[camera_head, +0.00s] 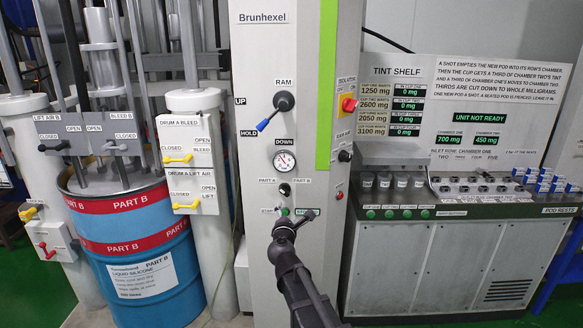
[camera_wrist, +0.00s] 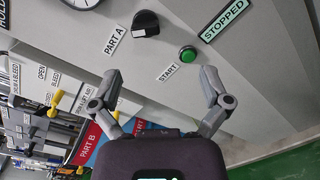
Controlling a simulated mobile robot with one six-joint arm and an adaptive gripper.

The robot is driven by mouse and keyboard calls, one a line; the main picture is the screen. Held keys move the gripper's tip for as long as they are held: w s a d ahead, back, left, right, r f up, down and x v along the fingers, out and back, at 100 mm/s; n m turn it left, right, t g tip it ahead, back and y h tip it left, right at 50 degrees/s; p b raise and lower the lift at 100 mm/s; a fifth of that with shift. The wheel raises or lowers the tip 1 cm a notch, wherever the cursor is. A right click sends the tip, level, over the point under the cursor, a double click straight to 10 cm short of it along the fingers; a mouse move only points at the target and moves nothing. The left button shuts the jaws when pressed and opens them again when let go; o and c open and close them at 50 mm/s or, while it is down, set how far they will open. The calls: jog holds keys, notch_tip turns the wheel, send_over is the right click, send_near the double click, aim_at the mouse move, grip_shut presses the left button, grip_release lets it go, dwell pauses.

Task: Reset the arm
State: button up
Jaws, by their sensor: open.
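My gripper (camera_wrist: 160,90) is open and empty in the wrist view. Its two fingers stand apart, with the panel of the grey cabinet beyond them. The green START button (camera_wrist: 188,53) shows just beyond the gap, towards the right finger, and nothing touches it that I can see. The black PART A selector knob (camera_wrist: 146,24) and the STOPPED display (camera_wrist: 222,18) are above it.
The blue PART B drum (camera_head: 160,285) stands left, with yellow-handled valves (camera_head: 178,158) beside it. The RAM lever (camera_head: 268,122) and a gauge (camera_head: 284,161) sit above my arm.

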jog(key=s+d+f+m+g+h+p, duration=0.1)
jog(key=s+d+f+m+g+h, duration=0.3)
jog(key=d+m, duration=0.5)
jog(key=s+d+f+m+g+h+p, duration=0.1)
jog(key=s+d+f+m+g, duration=0.45)
jog(key=d, duration=0.45)
jog(key=s+f+m+g+y+p, duration=0.2)
jog(key=s+f+m+g+y, duration=0.2)
jog(key=s+m, duration=0.7)
jog(key=s+g+y, duration=0.2)
jog(key=s+g, duration=0.2)
jog(key=s, duration=0.2)
jog(key=shift+s+d+p, duration=0.3)
jog(key=shift+s+d, duration=0.05)
jog(key=shift+d, duration=0.05)
